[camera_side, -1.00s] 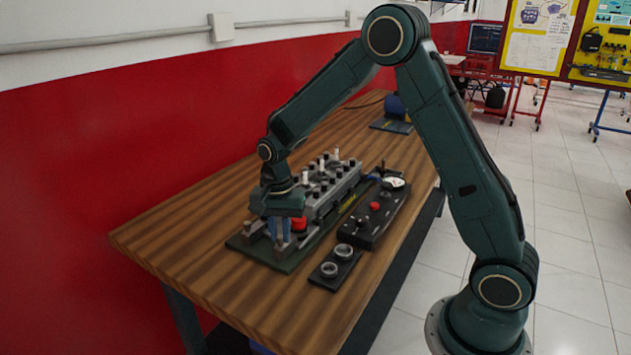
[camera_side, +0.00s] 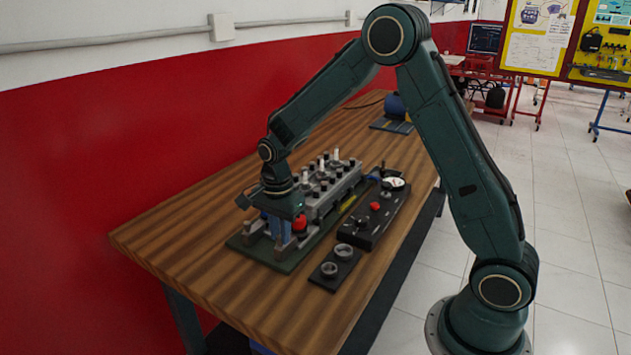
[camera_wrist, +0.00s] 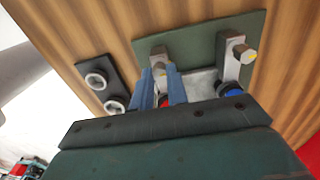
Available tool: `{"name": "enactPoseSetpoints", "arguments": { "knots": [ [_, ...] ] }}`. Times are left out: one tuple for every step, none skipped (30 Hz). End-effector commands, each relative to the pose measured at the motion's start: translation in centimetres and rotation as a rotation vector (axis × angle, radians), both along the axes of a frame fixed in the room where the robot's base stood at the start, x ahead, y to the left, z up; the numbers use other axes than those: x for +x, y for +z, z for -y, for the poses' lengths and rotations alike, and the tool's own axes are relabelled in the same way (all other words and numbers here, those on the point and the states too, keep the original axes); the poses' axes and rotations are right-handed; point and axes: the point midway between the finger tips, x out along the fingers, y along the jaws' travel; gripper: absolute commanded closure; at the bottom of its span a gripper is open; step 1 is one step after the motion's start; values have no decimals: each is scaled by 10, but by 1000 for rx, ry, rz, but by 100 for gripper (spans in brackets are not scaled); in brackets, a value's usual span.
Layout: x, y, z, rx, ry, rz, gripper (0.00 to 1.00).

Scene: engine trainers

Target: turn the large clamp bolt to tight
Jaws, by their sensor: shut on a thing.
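My gripper (camera_side: 279,228) points down at the near end of the engine trainer (camera_side: 330,187), over its dark green base plate (camera_side: 277,262). In the wrist view my gripper's blue fingers (camera_wrist: 161,74) are shut on a small metal bolt head (camera_wrist: 159,66) at a grey clamp; I take it for the large clamp bolt. The fingers hide most of it, so its tightness cannot be read. A second clamp bolt (camera_wrist: 248,57) with a hex head stands to the right, clear of the fingers.
A small dark block with two metal rings (camera_side: 330,268) lies nearer the front edge. A black control panel with a red button (camera_side: 375,206) lies right of the engine. A red part (camera_side: 300,223) sits close to my fingers. The wooden table's left (camera_side: 170,235) is clear.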

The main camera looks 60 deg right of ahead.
Motion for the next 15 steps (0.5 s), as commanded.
{"name": "enactPoseSetpoints", "arguments": {
  "knots": [
    [1,2,1,-2,-3,6,100],
    [1,2,1,-2,-3,6,100],
    [1,2,1,-2,-3,6,100],
    [1,2,1,-2,-3,6,83],
    [1,2,1,-2,-3,6,77],
    [1,2,1,-2,-2,5,69],
    [1,2,1,-2,-2,5,63],
    [1,1,1,-2,-2,4,63],
    [1,1,1,-1,-1,4,63],
    [1,1,1,-1,-1,3,63],
    [1,1,1,-1,-1,3,63],
    [1,1,1,-1,0,2,63],
    [1,1,1,-1,0,2,63],
    [0,1,1,-1,0,2,63],
    [0,1,0,-1,0,2,63]
  ]
}}
